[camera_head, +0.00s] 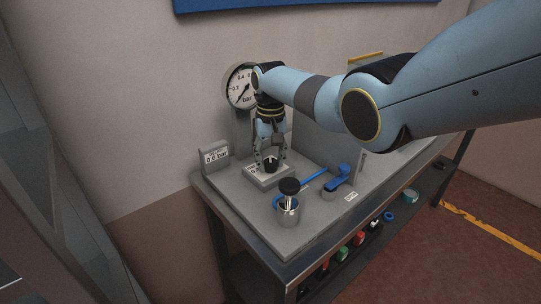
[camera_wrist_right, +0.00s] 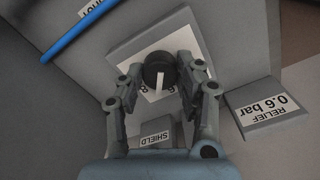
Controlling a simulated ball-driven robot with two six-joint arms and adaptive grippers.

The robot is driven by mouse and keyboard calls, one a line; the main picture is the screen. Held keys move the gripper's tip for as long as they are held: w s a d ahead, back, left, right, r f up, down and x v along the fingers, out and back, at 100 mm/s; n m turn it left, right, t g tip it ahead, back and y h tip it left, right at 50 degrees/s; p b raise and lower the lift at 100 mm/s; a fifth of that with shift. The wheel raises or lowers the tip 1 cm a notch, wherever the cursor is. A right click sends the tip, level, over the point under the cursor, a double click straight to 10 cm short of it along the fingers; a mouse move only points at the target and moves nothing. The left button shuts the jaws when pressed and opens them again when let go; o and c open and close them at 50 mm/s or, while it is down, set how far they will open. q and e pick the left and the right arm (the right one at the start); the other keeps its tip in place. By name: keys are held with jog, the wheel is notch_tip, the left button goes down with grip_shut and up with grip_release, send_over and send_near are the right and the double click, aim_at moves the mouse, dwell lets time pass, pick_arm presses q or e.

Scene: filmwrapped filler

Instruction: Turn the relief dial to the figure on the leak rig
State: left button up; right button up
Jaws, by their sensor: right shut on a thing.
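The relief dial is a round black knob (camera_wrist_right: 160,70) with a white pointer line, on a plate with a white scale (camera_wrist_right: 147,95); figures 6 and 8 show partly. In the head view the knob (camera_head: 270,163) sits below my right gripper (camera_head: 270,160). My right gripper's fingers (camera_wrist_right: 160,85) are closed around the knob from both sides. A sign (camera_wrist_right: 262,108) reads "RELIEF 0.6 bar"; it stands at the left of the rig in the head view (camera_head: 215,155). The round pressure gauge (camera_head: 242,87) stands behind, partly hidden by my arm. My left gripper is not in view.
A metal cylinder with a black cap (camera_head: 289,204) and a blue-handled valve (camera_head: 340,177) stand on the grey rig plate (camera_head: 300,240). A label reading "SHIELD" (camera_wrist_right: 157,138) lies near the dial. Several coloured parts sit on the lower shelf (camera_head: 350,244).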

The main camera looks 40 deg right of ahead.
aim_at(270, 161)
jog(key=n, duration=0.3)
jog(key=shift+n+p, duration=0.3)
jog(key=shift+p, duration=0.05)
jog(key=shift+n, duration=1.7)
jog(key=o, duration=1.2)
jog(key=shift+c, duration=0.2)
notch_tip(270, 161, up, 12)
